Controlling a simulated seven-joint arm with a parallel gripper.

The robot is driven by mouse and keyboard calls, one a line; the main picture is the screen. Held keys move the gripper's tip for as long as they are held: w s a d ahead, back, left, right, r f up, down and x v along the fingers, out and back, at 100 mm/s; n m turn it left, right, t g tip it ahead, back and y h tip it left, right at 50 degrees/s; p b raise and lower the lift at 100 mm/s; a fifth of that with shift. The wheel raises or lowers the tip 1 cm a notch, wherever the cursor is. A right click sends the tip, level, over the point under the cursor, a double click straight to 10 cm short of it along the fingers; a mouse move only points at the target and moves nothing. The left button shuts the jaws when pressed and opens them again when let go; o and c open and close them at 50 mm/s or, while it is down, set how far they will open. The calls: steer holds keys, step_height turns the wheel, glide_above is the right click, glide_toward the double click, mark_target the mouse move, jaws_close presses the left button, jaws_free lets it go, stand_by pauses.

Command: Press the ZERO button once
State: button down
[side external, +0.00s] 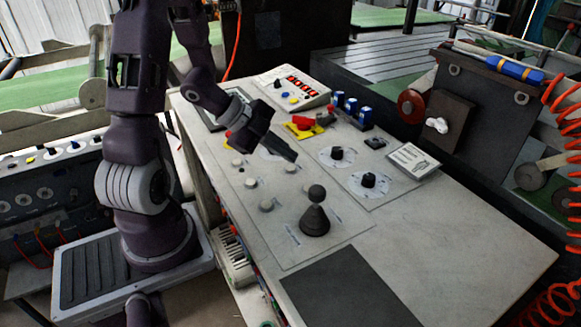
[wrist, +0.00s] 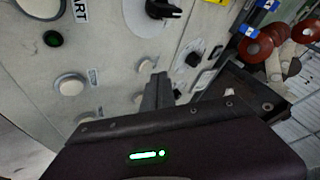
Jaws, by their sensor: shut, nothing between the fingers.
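Several round pale buttons stand on the panel, among them one (side external: 266,205) on the near side and one (side external: 290,168) under my gripper. In the wrist view, pale buttons show left of the fingers (wrist: 68,85) and just beyond them (wrist: 145,67). Their small labels are too blurred to read, so I cannot tell which is ZERO. My gripper (side external: 291,156) is shut and empty, its fingers angled down over the panel. In the wrist view its fingertips (wrist: 159,80) show close to a pale button; I cannot tell whether they touch it.
A dark cone-shaped lever (side external: 315,220) rises from the near panel. Black dial knobs (side external: 368,180) stand to the right. The table's right front (side external: 465,245) is clear.

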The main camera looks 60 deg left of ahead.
mark_target(286, 167)
steer(key=shift+f, duration=0.4)
steer(key=shift+f, duration=0.45)
stand_by(0.5)
steer(key=shift+r, duration=0.9)
steer(key=shift+r, duration=2.5)
